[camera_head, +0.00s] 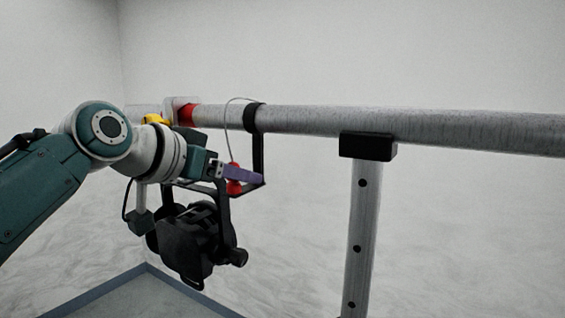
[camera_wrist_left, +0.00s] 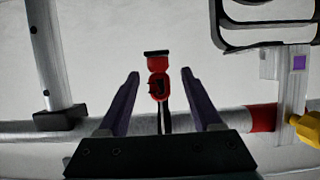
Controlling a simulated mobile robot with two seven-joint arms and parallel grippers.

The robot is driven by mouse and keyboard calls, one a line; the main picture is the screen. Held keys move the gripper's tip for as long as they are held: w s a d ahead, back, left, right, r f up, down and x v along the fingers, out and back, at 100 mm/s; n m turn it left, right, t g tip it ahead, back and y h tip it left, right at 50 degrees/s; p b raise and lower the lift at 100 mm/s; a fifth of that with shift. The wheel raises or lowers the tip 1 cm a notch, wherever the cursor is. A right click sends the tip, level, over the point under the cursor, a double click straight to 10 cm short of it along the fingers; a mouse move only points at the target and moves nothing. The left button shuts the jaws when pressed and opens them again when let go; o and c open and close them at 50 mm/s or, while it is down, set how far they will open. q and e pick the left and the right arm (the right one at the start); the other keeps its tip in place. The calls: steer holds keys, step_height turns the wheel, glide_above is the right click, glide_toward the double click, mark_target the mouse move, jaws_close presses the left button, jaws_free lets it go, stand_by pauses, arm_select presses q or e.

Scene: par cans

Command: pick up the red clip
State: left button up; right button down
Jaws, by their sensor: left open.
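The red clip (camera_head: 234,187) shows at the black bracket of the hanging lamp, partly hidden behind my left gripper's purple finger. In the left wrist view the red clip (camera_wrist_left: 157,80) lies between the two purple fingers, near their tips, with a dark bar across its far end. My left gripper (camera_wrist_left: 160,73) is open, with a gap on each side of the clip. In the head view this gripper (camera_head: 245,174) reaches in from the left, below the pipe. I cannot tell its exact depth relative to the clip. My right gripper is out of view.
A grey pipe (camera_head: 310,120) runs across, with a red band (camera_head: 187,115) and a thin cable loop near the bracket. The black lamp (camera_head: 188,245) hangs just below my gripper. An upright post (camera_head: 361,230) stands right of it. Space between bracket and post is clear.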

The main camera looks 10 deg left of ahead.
arm_select(q)
steer(key=shift+w+f, duration=0.1)
jaws_close()
stand_by(0.5)
stand_by(0.9)
